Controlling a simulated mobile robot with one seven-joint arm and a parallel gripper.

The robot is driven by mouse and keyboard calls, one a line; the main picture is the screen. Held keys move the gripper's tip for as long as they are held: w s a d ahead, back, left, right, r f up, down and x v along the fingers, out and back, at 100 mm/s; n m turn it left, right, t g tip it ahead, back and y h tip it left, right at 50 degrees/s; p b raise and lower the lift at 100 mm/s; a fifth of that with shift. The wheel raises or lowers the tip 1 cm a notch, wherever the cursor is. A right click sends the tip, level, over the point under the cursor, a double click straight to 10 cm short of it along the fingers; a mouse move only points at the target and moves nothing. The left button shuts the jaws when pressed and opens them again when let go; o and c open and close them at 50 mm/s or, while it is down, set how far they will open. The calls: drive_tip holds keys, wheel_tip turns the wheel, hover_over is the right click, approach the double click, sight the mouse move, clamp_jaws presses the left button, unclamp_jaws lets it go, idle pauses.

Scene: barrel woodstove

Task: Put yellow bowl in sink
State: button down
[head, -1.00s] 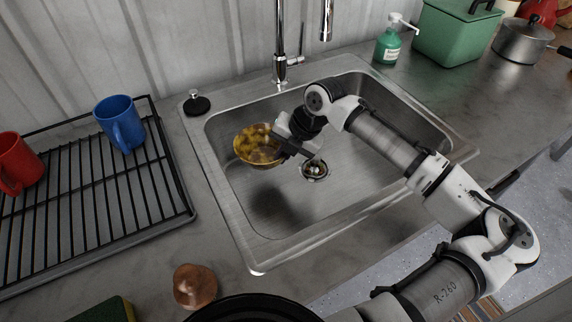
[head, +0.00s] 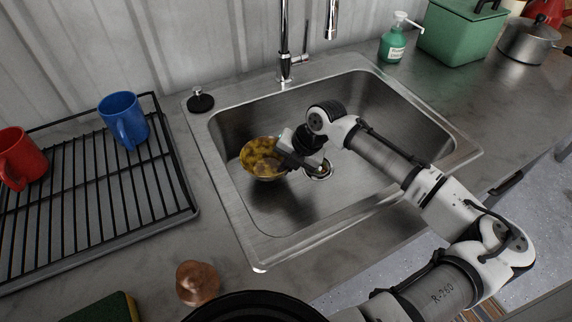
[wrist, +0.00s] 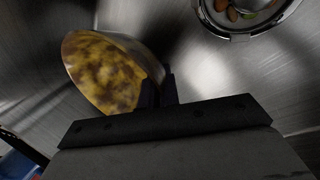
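The yellow bowl (head: 262,158), mottled yellow and brown, is inside the metal sink (head: 410,105), in the left part of the basin. My gripper (head: 309,164) is at the right side of the bowl, shut on its rim. In the wrist view the bowl (wrist: 103,72) is tilted, and my gripper's dark fingers (wrist: 158,92) pinch its edge. A dark shadow lies on the basin floor below. I cannot tell whether the bowl touches the floor.
The drain (head: 319,170) is beside my gripper. The faucet (head: 285,50) stands behind the sink. A drying rack (head: 100,190) with a blue mug (head: 122,122) and a red mug (head: 20,158) is at left. A copper object (head: 197,283) stands in front. The basin's right side is clear.

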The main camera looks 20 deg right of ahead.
drive_tip(key=c, duration=1.6)
unclamp_jaws()
drive_tip(key=shift+c, duration=0.2)
drive_tip(key=shift+r, duration=0.2)
drive_tip(key=v, duration=1.2)
drive_tip(key=shift+r+b, duration=0.3)
drive_tip(key=shift+r, duration=0.1)
